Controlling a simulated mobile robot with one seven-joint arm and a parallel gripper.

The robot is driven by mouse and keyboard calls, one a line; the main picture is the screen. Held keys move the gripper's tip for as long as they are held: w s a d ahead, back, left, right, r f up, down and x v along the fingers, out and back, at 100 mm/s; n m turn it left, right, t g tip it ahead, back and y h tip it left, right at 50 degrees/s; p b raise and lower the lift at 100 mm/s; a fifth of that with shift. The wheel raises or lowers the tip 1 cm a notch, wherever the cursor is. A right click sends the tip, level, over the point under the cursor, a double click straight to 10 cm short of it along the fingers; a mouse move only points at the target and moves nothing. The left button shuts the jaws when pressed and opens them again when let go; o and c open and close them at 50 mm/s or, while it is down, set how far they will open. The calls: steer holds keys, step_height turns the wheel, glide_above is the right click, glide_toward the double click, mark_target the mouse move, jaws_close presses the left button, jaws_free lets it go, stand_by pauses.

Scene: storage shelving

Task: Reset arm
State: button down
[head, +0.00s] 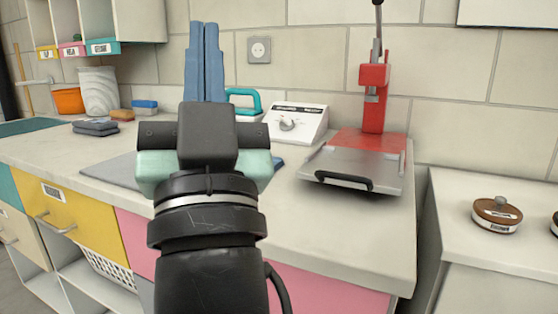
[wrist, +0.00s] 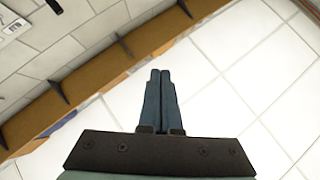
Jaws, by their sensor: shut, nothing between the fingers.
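My gripper (head: 204,62) points up and away over the counter in the head view, with its blue fingers together. It is shut and empty. In the wrist view my gripper (wrist: 160,75) shows the same blue fingers side by side with nothing between them. My black and pale green wrist hides part of the counter behind it.
A counter (head: 325,232) runs across the head view. A red press (head: 374,95) with a grey plate, a white dial box (head: 298,122) and folded dark cloths (head: 95,127) stand on it. A brown lidded pot (head: 495,217) sits on the lower right surface.

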steer(key=s+d+r+h+p, duration=0.4)
steer(key=s+d+r+h, duration=0.2)
steer(key=d+r, duration=0.1)
step_height(320, 180, up, 35)
steer(key=p, duration=3.5)
steer(key=shift+a+m+t+y, duration=0.3)
steer(key=shift+a+m+y, duration=0.1)
steer(key=shift+r, duration=0.1)
